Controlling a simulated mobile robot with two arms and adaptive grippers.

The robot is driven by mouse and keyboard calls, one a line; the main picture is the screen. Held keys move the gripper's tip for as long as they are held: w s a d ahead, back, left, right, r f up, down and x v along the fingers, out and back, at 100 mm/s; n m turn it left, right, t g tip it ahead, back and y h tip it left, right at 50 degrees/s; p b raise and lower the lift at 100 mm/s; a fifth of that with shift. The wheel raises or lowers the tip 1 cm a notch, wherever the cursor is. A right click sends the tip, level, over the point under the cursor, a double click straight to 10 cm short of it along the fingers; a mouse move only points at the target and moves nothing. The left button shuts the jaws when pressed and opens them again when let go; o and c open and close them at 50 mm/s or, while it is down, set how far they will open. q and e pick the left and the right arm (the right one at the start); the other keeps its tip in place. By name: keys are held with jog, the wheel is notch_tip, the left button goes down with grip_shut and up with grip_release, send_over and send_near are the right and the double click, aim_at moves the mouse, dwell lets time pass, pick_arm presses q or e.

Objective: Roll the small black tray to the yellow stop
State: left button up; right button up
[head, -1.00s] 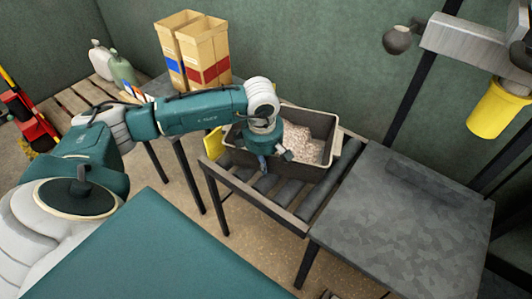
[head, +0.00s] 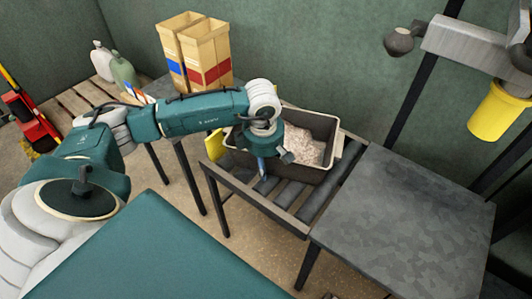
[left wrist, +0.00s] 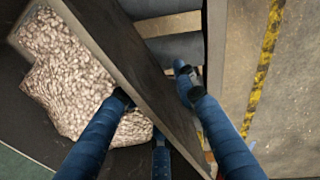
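The dark tray (head: 310,176) holds pale, lumpy grain (head: 302,142) and sits on the roller conveyor. The yellow stop (head: 213,143) stands at the conveyor's left end, close to the tray's left side; my arm partly hides the space there, so I cannot tell if they touch. My left gripper (head: 264,168) is over the tray's front left part, pointing down. In the left wrist view its blue fingers (left wrist: 154,88) are spread either side of the tray wall (left wrist: 150,82), one on the grain side and one outside. My right gripper is out of view.
Bare rollers (head: 283,193) show in front of the tray. A grey table (head: 400,220) adjoins the conveyor at right. Tall cardboard boxes (head: 195,50) stand behind my arm. A yellow cylinder (head: 494,110) hangs at right. A teal surface (head: 150,255) fills the front.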

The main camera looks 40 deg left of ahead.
pick_arm(q)
jog(key=shift+r, duration=0.15)
notch_tip(320, 180, up, 12)
jog(key=s, duration=0.1)
jog(key=shift+s+d+f, duration=0.2)
jog(key=shift+d, duration=0.05)
dwell(0.6)
